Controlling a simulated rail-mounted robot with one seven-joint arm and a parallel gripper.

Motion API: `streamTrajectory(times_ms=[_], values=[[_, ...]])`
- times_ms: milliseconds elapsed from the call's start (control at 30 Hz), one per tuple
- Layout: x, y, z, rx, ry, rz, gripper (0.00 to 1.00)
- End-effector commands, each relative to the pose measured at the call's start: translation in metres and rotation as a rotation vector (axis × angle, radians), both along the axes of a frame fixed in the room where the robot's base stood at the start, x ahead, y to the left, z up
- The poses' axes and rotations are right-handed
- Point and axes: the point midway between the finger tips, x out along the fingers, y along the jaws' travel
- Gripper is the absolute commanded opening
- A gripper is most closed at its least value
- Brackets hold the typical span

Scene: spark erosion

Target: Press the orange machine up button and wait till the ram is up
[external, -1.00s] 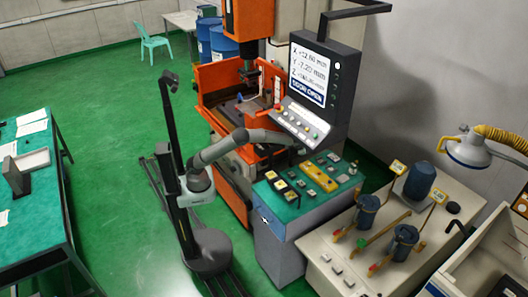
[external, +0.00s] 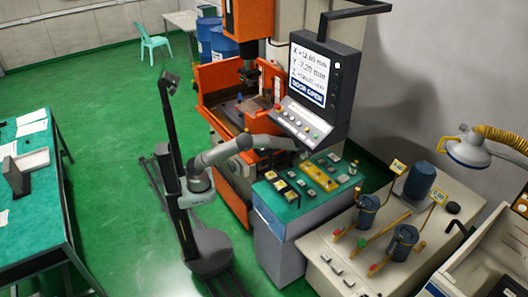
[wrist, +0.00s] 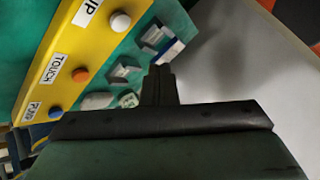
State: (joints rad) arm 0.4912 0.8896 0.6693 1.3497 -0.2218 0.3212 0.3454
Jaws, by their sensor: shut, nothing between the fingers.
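The orange machine (external: 245,28) stands at the back, its ram head (external: 247,72) hanging over the work tank. A yellow button box (external: 318,176) lies on the green-topped cart in front of it. In the wrist view the yellow box (wrist: 66,48) shows a white button (wrist: 120,21) beside the label UP, an orange button (wrist: 80,75) beside TOUCH, and a blue button (wrist: 55,112) with a label I cannot read surely. My gripper (wrist: 158,82) is shut and empty, to the right of the buttons in that view. In the external view my gripper (external: 294,144) is near the cart's back edge; contact cannot be told.
The machine's console (external: 318,80) with screen and knobs hangs over the cart (external: 292,228). Small metal blocks (wrist: 125,72) lie beside the yellow box. A bench with blue pots (external: 366,210) stands right, a green table (external: 30,200) left.

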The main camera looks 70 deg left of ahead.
Motion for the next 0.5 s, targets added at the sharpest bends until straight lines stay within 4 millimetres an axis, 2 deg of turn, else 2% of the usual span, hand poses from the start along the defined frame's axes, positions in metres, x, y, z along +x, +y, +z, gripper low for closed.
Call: streamTrajectory(times_ms=[33,233,500], values=[[0.000,0.000,-0.011,0.001,0.001,0.000,0.00],[0.000,0.000,-0.042,0.001,0.001,0.000,0.00],[0.000,0.000,-0.056,0.000,-0.002,0.001,0.00]])
